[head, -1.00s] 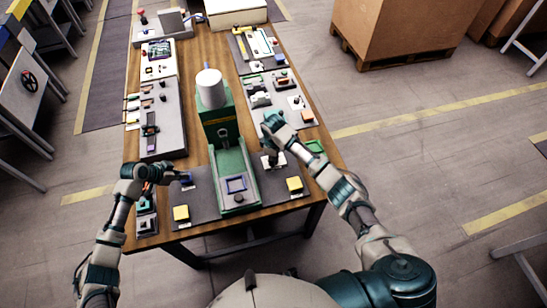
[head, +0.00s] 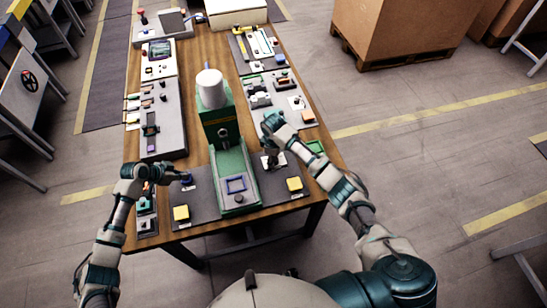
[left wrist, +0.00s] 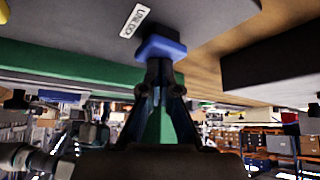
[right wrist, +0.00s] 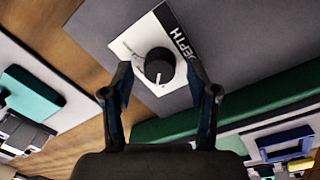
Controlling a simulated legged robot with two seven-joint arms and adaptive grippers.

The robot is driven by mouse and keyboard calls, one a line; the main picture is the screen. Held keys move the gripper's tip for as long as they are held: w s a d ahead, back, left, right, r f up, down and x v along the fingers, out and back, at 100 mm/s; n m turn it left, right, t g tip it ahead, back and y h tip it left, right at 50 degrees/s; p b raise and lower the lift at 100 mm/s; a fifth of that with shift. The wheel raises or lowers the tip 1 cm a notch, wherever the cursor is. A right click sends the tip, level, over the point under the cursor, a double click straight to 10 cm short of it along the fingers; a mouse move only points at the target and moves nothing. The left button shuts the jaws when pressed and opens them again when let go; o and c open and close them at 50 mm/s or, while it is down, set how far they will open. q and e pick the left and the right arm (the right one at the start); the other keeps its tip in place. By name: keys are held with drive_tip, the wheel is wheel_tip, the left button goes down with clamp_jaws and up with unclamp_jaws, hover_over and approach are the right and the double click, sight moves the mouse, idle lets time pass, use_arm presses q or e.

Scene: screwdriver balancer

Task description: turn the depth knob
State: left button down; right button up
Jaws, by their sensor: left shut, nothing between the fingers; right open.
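The depth knob (right wrist: 159,65) is a round black knob with a white pointer line, on a white plate with a black DEPTH label (right wrist: 179,32). My right gripper (right wrist: 158,72) is open, its two fingers on either side of the knob in the right wrist view; I cannot tell whether they touch it. In the head view the right gripper (head: 273,159) points down over the grey panel right of the green machine (head: 230,172) and hides the knob. My left gripper (left wrist: 159,66) is shut and empty, its tips at a blue button (left wrist: 161,49) beside an UNLOCK label (left wrist: 138,20).
Boards with small parts line both sides of the wooden table (head: 200,240). A large cardboard box (head: 400,30) stands beyond on the floor.

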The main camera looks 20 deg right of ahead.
wheel_tip(320, 180, up, 12)
drive_tip(key=shift+s+a+f, duration=0.15)
drive_tip(key=shift+s+f, duration=0.05)
use_arm(q)
wheel_tip(320, 180, up, 7)
drive_tip(key=p, duration=0.6)
use_arm(e)
wheel_tip(320, 180, up, 7)
drive_tip(key=shift+f, duration=0.2)
drive_tip(key=shift+w, duration=0.1)
